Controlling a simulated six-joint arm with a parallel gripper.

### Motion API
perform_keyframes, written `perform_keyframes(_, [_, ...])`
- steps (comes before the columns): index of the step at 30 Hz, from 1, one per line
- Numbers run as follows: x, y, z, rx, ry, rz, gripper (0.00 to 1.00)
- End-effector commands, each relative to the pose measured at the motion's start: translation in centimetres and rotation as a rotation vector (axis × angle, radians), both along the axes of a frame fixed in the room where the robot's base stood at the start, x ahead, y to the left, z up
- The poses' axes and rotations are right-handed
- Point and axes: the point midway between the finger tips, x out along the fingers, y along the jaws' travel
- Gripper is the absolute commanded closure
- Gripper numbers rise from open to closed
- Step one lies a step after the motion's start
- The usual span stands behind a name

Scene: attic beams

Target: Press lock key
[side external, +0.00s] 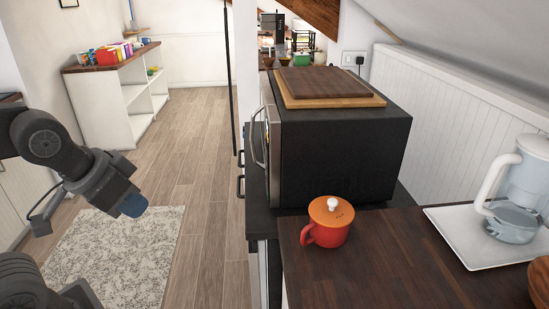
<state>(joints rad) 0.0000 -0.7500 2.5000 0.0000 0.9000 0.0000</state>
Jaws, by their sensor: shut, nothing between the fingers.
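A black microwave (345,150) stands on the dark counter, with its front turned to the left. Its silver front (272,150) shows only at a steep slant, with a curved door handle (256,140) on it. I cannot make out a lock key in this view; any keys on the front are too small and too slanted to read. My gripper (133,206) is at the left, over the floor and rug, well apart from the microwave. It is small in the picture, shut and empty, and its bluish end points down and to the right.
Two cutting boards (327,84) lie on the microwave. A red lidded mug (328,222) stands on the wooden worktop (400,265). A white tray (455,237) holds a clear pitcher (520,185). The floor (205,170) between my gripper and the microwave is open.

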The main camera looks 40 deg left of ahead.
Motion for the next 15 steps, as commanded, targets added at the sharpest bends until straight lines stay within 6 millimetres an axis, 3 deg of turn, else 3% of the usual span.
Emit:
perform_keyframes(5, [0.6, 0.2, 0.0, 0.008, -0.008, 0.001, 1.00])
perform_keyframes(8, [2.3, 0.7, 0.1, 0.030, -0.034, 0.000, 1.00])
perform_keyframes(15, [10.5, 3.7, -0.1, 0.142, -0.167, -0.026, 1.00])
